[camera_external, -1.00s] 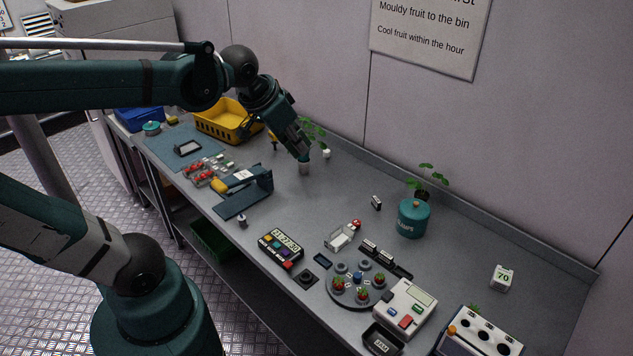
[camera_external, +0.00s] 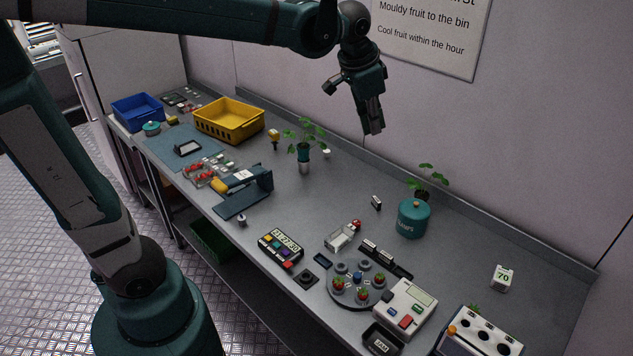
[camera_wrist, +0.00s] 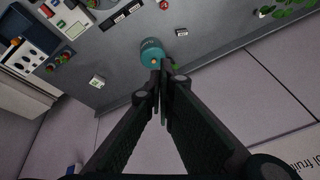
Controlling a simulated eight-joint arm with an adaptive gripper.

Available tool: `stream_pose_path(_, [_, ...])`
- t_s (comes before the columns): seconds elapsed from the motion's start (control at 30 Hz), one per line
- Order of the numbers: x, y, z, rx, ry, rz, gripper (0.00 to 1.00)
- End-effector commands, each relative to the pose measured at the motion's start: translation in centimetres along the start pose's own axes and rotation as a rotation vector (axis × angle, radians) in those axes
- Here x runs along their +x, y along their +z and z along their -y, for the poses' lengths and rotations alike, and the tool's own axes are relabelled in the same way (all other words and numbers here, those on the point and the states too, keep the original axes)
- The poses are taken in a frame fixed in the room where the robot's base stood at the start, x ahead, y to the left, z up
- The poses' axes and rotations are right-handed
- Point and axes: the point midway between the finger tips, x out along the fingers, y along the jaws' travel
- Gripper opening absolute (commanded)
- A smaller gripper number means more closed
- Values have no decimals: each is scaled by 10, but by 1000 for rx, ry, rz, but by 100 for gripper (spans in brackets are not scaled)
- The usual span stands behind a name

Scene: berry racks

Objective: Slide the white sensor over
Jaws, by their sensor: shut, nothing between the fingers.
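Which thing is the white sensor I cannot tell for sure. A small white piece (camera_external: 326,153) sits near the wall, right of the potted plant. A small white and dark device (camera_external: 376,203) stands on the bench left of the teal tin (camera_external: 413,218); it also shows in the wrist view (camera_wrist: 181,32). A white block marked 70 (camera_external: 502,278) stands at the right, also in the wrist view (camera_wrist: 97,82). My gripper (camera_external: 373,131) is shut and empty, raised above the back of the bench, apart from all three. In the wrist view its fingers (camera_wrist: 163,65) overlap the tin's edge.
A potted plant (camera_external: 304,154) stands near the wall, and another (camera_external: 422,194) rises behind the tin. A yellow basket (camera_external: 229,118) is at the far left. A round holder (camera_external: 347,298) and a white keypad device (camera_external: 405,308) fill the front right. Bare bench lies around the small device.

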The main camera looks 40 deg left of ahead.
Motion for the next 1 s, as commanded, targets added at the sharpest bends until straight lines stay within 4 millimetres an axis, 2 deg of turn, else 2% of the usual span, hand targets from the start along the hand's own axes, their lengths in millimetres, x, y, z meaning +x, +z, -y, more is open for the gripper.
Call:
stream_pose_path(0.1, [8, -26, -6, 44, 8, 18, 0])
stream_pose_path(0.47, [36, -95, -31, 177, 32, 74, 0])
stream_pose_path(1.0, [93, -189, -88, 376, 67, 156, 0])
